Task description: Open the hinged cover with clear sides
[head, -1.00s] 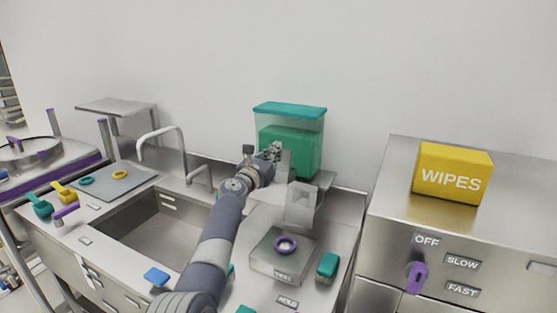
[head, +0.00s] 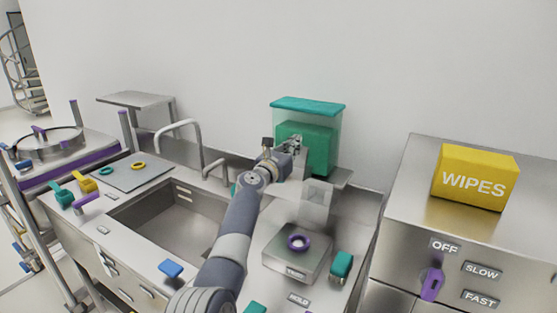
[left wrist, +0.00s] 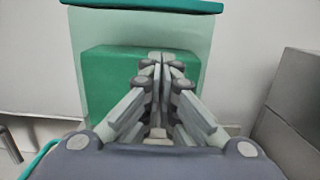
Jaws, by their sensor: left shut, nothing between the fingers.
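The hinged cover has a flat teal top (head: 308,104) and clear sides (head: 335,125). It stands at the back against the wall in the head view, level and down around a green block (head: 318,155). In the left wrist view the teal top (left wrist: 150,5) runs along the upper edge, with the clear front (left wrist: 95,30) below it. My left gripper (head: 298,142) is shut and empty in front of the cover's clear front, below the teal top. In the left wrist view its fingertips (left wrist: 160,60) overlap the green block; whether they touch the front I cannot tell. My right gripper is not in view.
A sink (head: 170,225) and tap (head: 180,125) lie left. A metal cabinet (head: 405,190) with a yellow wipes box (head: 475,178) stands right.

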